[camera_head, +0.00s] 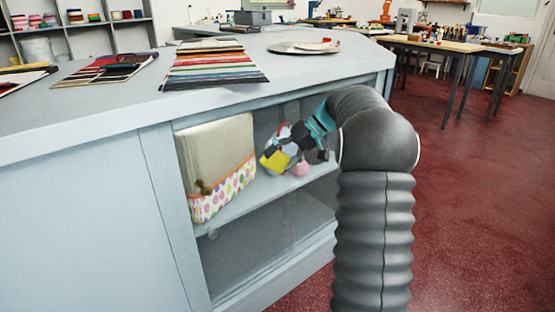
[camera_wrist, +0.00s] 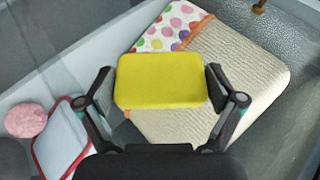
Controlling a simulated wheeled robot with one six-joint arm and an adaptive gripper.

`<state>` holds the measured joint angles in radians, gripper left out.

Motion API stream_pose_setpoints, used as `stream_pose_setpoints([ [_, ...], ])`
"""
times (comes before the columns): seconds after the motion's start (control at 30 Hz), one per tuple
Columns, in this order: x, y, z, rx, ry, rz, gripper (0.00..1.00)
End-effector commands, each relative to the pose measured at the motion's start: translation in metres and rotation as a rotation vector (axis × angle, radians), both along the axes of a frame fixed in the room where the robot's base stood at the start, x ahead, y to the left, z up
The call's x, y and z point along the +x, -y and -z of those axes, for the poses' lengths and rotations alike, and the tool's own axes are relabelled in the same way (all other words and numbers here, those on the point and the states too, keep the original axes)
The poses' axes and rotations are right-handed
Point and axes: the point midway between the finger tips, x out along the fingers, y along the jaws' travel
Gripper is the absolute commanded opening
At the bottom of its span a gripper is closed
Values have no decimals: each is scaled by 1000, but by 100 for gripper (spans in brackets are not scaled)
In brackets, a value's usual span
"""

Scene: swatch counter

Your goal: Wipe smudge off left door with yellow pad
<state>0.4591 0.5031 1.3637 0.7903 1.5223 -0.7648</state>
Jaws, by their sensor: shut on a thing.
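The yellow pad (camera_head: 274,160) is held at the end of my arm, in front of the open-looking front of the counter. My gripper (camera_head: 290,148) is shut on it. In the wrist view the yellow pad (camera_wrist: 160,82) sits between the two fingers of my gripper (camera_wrist: 160,88), one at each side. Behind it is a beige textured block (camera_wrist: 245,70) with a polka-dot band.
The pale blue counter (camera_head: 110,110) carries striped swatches (camera_head: 212,66) and a round plate (camera_head: 290,48). A pink ball (camera_wrist: 26,120) and a red-edged pale blue item (camera_wrist: 60,140) are at lower left in the wrist view. Red floor (camera_head: 470,190) is clear at right.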

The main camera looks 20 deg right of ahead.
Motion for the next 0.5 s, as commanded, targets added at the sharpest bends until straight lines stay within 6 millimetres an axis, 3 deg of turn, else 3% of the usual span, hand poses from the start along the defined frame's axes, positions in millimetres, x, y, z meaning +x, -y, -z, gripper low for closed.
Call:
stream_pose_setpoints([
  [0.5,-42,14,1,0,1,2,69],
])
